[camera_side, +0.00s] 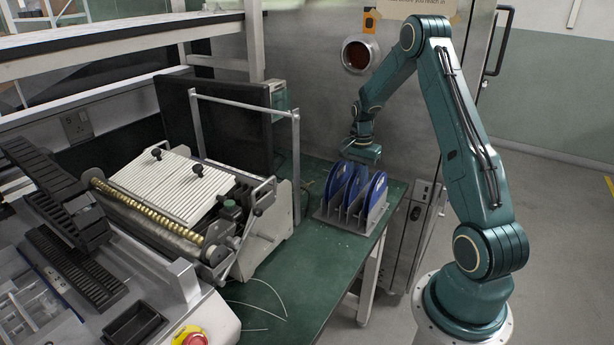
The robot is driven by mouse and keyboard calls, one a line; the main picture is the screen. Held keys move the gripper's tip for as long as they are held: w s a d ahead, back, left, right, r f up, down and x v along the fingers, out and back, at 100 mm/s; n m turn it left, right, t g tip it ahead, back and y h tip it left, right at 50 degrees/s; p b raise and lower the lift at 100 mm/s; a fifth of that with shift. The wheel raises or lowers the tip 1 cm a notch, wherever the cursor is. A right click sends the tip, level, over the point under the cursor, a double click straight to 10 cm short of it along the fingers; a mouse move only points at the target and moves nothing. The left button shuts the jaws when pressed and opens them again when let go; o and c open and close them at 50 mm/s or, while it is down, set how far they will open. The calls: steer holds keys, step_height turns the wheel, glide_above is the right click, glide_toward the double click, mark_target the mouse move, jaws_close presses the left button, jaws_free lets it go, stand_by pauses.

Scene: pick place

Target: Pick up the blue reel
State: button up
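Several blue reels (375,190) stand upright side by side in a grey slotted rack (340,222) on the green table. The reels partly hide each other. My gripper (362,155) hangs just above and behind the reels, at the end of my teal arm. It appears to be above the reels, but I cannot tell whether it touches one. Its fingers are too small and dark to tell open from shut. No reel is seen lifted out of the rack.
A machine with a ribbed white plate (172,187) and a metal frame stands left of the rack. A steel cabinet (320,95) rises behind. Thin white wires (262,308) lie on the green table (310,262) in front. Open floor lies at the right.

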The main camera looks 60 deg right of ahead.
jaws_close()
steer(key=shift+r, duration=0.1)
step_height(320, 180, up, 20)
stand_by(0.7)
steer(key=shift+w, duration=0.1)
stand_by(0.4)
